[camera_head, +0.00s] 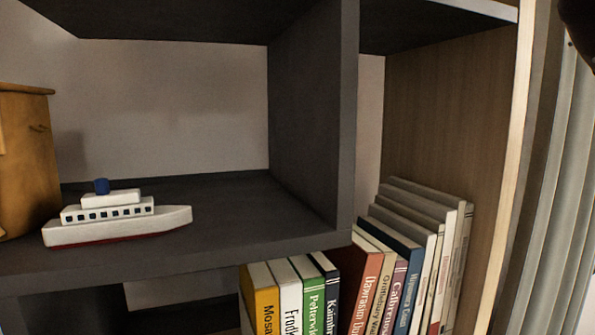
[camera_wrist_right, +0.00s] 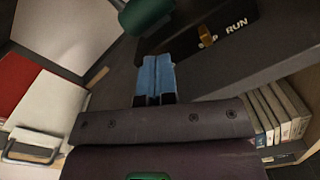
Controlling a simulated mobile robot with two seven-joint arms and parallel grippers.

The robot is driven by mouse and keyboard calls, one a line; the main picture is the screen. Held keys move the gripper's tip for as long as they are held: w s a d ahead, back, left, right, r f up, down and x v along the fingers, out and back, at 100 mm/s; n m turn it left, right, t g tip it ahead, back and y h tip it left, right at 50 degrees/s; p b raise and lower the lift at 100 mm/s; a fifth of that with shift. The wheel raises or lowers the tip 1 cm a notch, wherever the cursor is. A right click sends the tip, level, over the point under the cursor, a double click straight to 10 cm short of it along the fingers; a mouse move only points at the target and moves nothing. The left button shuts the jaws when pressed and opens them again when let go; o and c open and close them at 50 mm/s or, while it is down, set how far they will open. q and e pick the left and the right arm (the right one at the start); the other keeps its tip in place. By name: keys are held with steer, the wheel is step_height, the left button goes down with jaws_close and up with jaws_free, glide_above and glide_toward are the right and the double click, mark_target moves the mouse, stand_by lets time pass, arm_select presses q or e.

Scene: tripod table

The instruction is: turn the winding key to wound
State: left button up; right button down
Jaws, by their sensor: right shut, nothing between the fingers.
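My right gripper (camera_wrist_right: 158,76) shows in the right wrist view with its blue fingers shut and nothing between them. Just beyond it is a black box (camera_wrist_right: 262,22) with a small brass lever (camera_wrist_right: 207,37) and white lettering; "RUN" is readable, and the other word is partly covered by the lever. A dark green rounded part (camera_wrist_right: 145,14) stands beyond the fingertips, cut by the top edge; I cannot tell whether it belongs to a winding key. No winding key is clearly recognisable in either view. Neither gripper shows in the head view.
In the head view a toy ship (camera_head: 125,217) sits on a dark shelf (camera_head: 235,207), beside a wooden cabinet (camera_head: 28,160) at the left. A dark upright panel (camera_head: 312,110) divides the shelving. Several books (camera_head: 375,270) stand below and right.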

steer(key=shift+r, duration=0.1)
steer(key=shift+w+d+r, duration=0.1)
steer(key=shift+d+r, duration=0.05)
steer(key=shift+d, duration=0.2)
steer(key=shift+v, duration=2.95)
